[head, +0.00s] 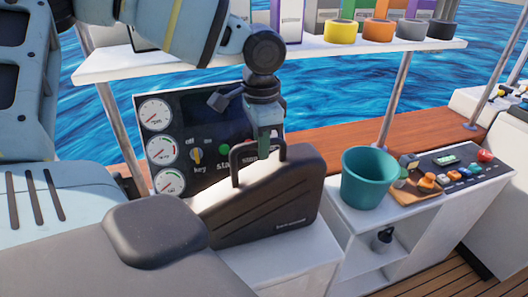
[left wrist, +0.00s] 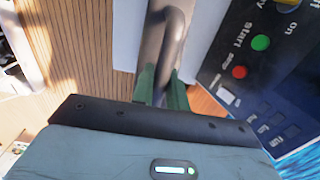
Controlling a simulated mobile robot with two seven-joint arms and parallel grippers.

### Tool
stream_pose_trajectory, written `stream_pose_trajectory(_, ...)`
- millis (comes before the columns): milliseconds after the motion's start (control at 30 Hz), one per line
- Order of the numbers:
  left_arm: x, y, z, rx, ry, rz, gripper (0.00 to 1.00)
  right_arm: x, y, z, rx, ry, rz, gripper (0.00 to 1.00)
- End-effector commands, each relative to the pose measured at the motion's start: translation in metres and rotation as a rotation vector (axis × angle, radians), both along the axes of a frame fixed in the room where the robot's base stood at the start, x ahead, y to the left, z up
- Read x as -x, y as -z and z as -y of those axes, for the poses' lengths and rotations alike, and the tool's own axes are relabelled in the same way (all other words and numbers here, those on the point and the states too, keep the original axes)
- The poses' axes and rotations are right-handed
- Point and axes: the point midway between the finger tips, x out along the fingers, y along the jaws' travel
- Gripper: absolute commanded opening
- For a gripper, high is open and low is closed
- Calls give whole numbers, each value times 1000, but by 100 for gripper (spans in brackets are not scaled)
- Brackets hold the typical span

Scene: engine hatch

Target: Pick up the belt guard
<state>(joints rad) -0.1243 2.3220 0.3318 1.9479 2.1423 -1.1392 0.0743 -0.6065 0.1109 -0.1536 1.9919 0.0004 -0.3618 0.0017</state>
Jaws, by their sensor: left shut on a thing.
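The belt guard (head: 275,205) is a dark, wedge-shaped cover with an arched handle on top. In the head view it stands on a white block in front of the gauge panel. My left gripper (head: 268,150) comes down from above and is shut on the handle. In the left wrist view the green fingertips (left wrist: 160,88) close around the dark handle (left wrist: 165,45). I cannot tell whether the guard's underside touches the block. My right gripper is not in view.
A control panel with gauges (head: 160,145) stands close behind the guard. A teal bucket (head: 368,178) and a button console (head: 455,170) are to the right. A white shelf (head: 330,52) with tape rolls (head: 378,30) hangs above.

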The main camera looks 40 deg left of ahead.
Motion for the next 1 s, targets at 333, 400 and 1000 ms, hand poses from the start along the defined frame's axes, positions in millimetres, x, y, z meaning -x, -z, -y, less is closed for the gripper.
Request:
stream_pose_trajectory(333, -1, -16, 1, 1, 0, 6, 0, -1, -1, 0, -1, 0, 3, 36)
stream_pose_trajectory(400, -1, -26, 0, 1, 0, 8, 0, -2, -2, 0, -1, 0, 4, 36)
stream_pose_trajectory(1000, 0, -153, 1, 1, 1, 5, 0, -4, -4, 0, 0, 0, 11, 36)
